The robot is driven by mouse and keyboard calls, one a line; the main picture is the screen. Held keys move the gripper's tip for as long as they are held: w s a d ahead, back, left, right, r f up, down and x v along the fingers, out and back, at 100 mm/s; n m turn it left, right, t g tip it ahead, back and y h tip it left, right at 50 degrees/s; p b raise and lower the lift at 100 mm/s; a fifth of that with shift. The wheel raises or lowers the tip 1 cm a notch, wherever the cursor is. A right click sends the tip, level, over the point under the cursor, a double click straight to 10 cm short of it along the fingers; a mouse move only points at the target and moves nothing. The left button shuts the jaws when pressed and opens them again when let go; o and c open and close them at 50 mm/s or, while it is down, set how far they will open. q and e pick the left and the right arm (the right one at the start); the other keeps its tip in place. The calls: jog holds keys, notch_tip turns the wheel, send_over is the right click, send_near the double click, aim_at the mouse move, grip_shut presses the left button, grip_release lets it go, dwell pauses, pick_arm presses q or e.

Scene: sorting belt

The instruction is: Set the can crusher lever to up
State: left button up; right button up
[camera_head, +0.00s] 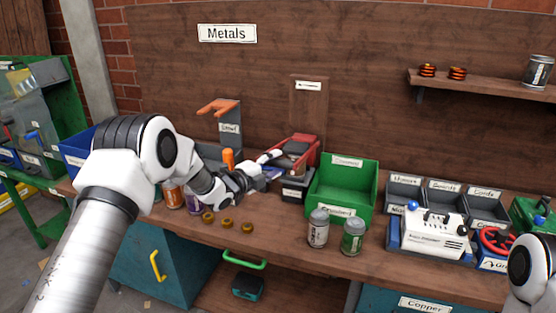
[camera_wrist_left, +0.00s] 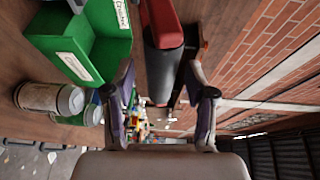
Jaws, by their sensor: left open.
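The can crusher (camera_head: 293,193) stands on the bench left of the green bin, below a small labelled board. Its red lever (camera_head: 305,139) leans out toward the front left, low rather than upright. In the left wrist view the lever's red arm (camera_wrist_left: 163,18) ends in a dark grip (camera_wrist_left: 164,70). My left gripper (camera_head: 273,163) is open at the lever's front end. In the left wrist view its two fingers (camera_wrist_left: 160,82) stand on either side of the dark grip, with gaps visible; I see no firm hold. My right gripper is out of view.
A green bin (camera_head: 368,183) stands right of the crusher, with two cans (camera_head: 318,228) (camera_head: 353,236) in front. Orange-topped things and small brown rings (camera_head: 227,224) lie near my left forearm. A white machine (camera_head: 436,235) and grey trays stand further right.

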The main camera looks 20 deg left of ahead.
pick_arm(q)
jog(key=shift+x, duration=0.85)
jog(key=shift+s+r, duration=0.15)
grip_shut()
